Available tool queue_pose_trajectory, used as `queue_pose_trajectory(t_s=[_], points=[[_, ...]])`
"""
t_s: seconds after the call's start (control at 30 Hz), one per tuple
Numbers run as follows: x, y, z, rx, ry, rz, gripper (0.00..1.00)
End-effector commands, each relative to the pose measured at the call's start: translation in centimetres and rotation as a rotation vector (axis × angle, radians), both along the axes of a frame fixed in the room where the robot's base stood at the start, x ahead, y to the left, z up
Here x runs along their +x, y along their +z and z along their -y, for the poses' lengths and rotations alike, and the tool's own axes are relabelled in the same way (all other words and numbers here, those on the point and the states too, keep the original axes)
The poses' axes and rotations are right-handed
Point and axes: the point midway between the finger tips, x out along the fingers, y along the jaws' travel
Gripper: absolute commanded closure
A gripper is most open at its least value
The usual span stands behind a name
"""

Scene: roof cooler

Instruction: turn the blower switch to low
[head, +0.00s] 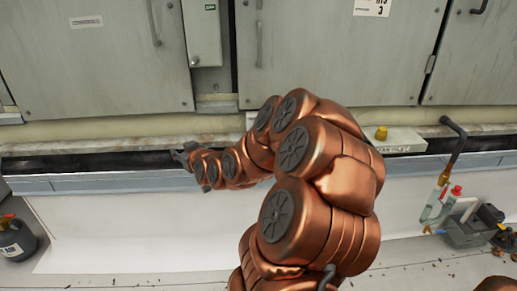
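No part in the head view can be surely told as the blower switch. My gripper (180,154) is small and dark at the left end of my copper arm, in front of the ledge below that box and apart from the box. Its fingers are too small and too much in shadow to tell whether they are open or shut. My arm covers the middle of the view.
Grey cabinet doors (110,60) line the back above a stained ledge and a dark trough (100,160). A pale box (398,141) with a yellow knob (381,132) is right of my arm. A dark bottle (15,240) stands left; a grey toolbox (468,230) stands right.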

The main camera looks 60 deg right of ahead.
Motion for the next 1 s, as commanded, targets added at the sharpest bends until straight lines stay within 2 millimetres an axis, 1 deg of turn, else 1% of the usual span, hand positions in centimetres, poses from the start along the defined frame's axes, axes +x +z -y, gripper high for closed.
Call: queue_pose_trajectory(t_s=[0.03,0.17,0.2,0.27,0.3,0.4,0.5,0.6,0.73,0.87,1.0], points=[[-0.4,-2.4,2.2,-0.011,-0.042,0.051,0.61],[-1.9,-3.5,7.3,-0.071,-0.149,0.197,0.61],[-2.6,-3.9,8.9,-0.088,-0.185,0.238,0.61],[-3.9,-4.5,11.3,-0.119,-0.242,0.301,0.61],[-4.9,-4.7,12.8,-0.141,-0.282,0.345,0.61],[-7.6,-5.5,16.1,-0.192,-0.376,0.433,0.61],[-10.3,-5.9,18.6,-0.236,-0.458,0.505,0.61],[-12.4,-6.3,20.3,-0.267,-0.520,0.551,0.61],[-13.9,-6.3,21.3,-0.292,-0.559,0.584,0.61],[-14.0,-5.8,21.8,-0.300,-0.566,0.589,0.61],[-13.3,-5.1,22.4,-0.302,-0.563,0.589,0.61]])
